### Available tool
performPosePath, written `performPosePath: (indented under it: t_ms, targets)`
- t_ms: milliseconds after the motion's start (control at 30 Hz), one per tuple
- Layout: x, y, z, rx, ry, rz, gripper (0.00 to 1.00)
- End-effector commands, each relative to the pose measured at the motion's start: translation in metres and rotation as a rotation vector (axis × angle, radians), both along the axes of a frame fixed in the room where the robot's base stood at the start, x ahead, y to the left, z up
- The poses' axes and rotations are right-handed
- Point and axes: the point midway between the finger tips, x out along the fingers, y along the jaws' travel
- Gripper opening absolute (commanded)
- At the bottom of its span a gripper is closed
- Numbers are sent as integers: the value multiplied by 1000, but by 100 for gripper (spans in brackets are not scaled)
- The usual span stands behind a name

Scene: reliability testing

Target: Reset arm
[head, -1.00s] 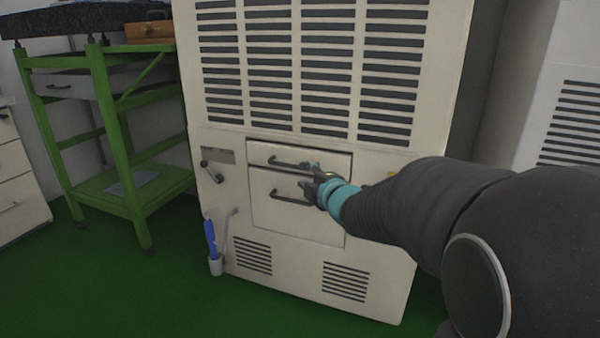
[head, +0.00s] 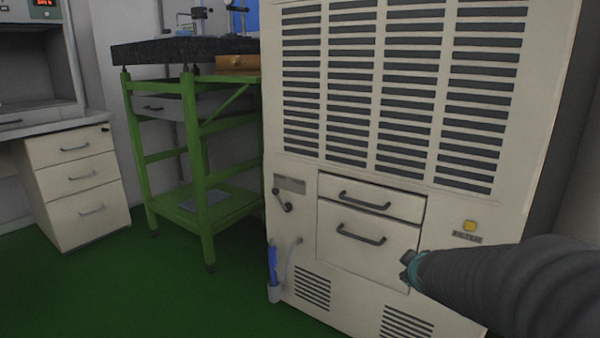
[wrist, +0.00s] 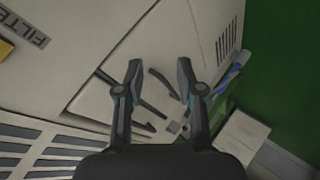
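My gripper (head: 408,270) is at the lower right of the head view, in front of the cream cabinet (head: 460,285), near the lower right corner of the larger drawer (head: 350,262). The wrist view shows its two dark fingers (wrist: 158,70) spread apart with nothing between them. The drawer handles show beyond and between the fingers there. In the head view the upper drawer (head: 405,205) and the larger drawer below both look shut. My gripper appears clear of both handles; the exact gap to the cabinet front cannot be told.
A yellow button (head: 470,226) is on the cabinet above my arm. A blue-handled tool in a small holder (head: 274,292) is at the cabinet's lower left. A green stand (head: 206,215) and a white drawer unit (head: 88,215) are at left. Green floor (head: 170,295) is open in front.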

Motion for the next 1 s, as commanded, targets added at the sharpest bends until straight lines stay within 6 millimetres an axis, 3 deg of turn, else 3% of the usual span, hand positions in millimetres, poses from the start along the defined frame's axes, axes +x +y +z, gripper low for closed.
performPosePath:
  t_ms: [233,400,533,600,800,1000]
  targets:
    - [-104,15,3,306,238,-383,37]
    - [-183,52,25,499,376,-572,37]
    - [-227,80,49,592,430,-608,37]
    - [-240,91,62,620,429,-589,37]
    - [-253,106,98,643,354,-516,37]
    - [-254,110,107,643,338,-492,37]
